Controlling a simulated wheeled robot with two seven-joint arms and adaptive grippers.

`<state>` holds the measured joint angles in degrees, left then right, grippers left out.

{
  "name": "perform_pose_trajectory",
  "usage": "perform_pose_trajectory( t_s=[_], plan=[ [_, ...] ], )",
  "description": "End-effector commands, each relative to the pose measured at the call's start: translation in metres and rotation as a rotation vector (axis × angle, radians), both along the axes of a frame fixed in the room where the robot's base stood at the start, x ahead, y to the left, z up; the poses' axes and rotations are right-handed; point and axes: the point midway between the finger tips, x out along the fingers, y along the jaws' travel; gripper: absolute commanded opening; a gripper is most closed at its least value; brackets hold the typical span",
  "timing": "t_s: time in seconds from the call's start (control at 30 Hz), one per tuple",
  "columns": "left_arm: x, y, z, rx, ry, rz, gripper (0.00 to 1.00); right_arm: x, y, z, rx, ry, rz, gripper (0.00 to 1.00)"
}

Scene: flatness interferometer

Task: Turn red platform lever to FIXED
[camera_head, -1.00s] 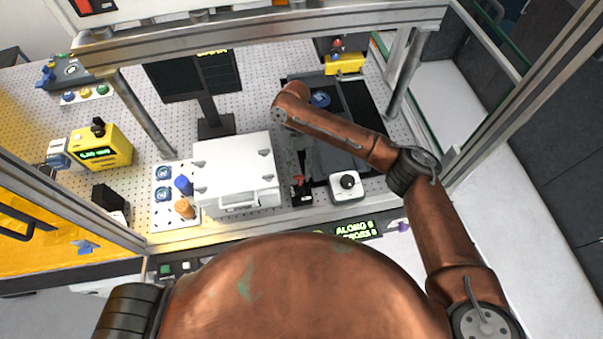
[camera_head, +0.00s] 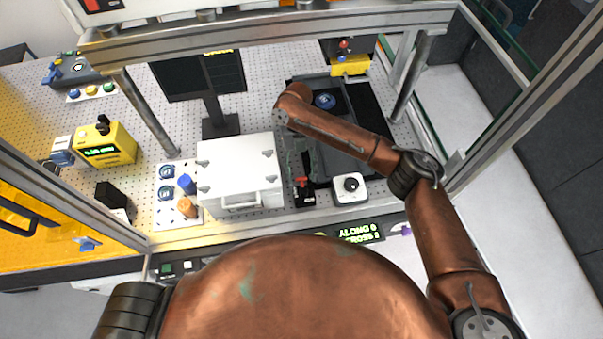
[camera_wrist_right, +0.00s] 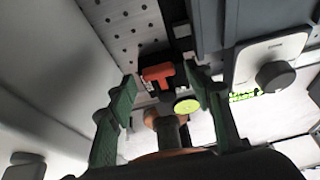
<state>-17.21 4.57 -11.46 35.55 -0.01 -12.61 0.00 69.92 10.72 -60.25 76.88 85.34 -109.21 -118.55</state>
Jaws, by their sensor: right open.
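The red lever (camera_head: 302,182) sits on a small black block at the front of the perforated table, between the white box and the white knob unit. In the right wrist view the red lever (camera_wrist_right: 158,73) has a T-like shape and lies between the fingertips. My right gripper (camera_wrist_right: 160,78) is open, with one green finger on each side of the lever; I cannot tell whether either touches it. In the head view my right gripper (camera_head: 299,160) points down just behind the lever, partly hidden by my arm. No FIXED mark is readable. My left gripper is not in view.
The white box (camera_head: 236,165) stands close left of the lever. The white unit with a black knob (camera_head: 350,187) is close right. A dark platform (camera_head: 340,150) lies behind, partly under my arm. A metal frame bar (camera_head: 270,32) crosses above the table.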

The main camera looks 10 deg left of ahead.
Motion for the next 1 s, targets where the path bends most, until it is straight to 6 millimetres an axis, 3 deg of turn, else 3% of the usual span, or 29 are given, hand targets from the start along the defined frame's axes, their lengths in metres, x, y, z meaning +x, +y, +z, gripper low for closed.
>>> perform_pose_trajectory(
  t_s=[0.33,0.8,1.0],
  plan=[
    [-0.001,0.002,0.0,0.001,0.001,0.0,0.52,0.005,0.001,0.012,-0.001,-0.002,-0.001,0.46],
    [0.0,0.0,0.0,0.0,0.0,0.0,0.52,0.039,0.011,0.095,-0.002,-0.003,0.0,0.46],
    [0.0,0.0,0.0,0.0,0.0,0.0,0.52,0.044,0.013,0.109,-0.001,0.0,-0.001,0.46]
  ],
)
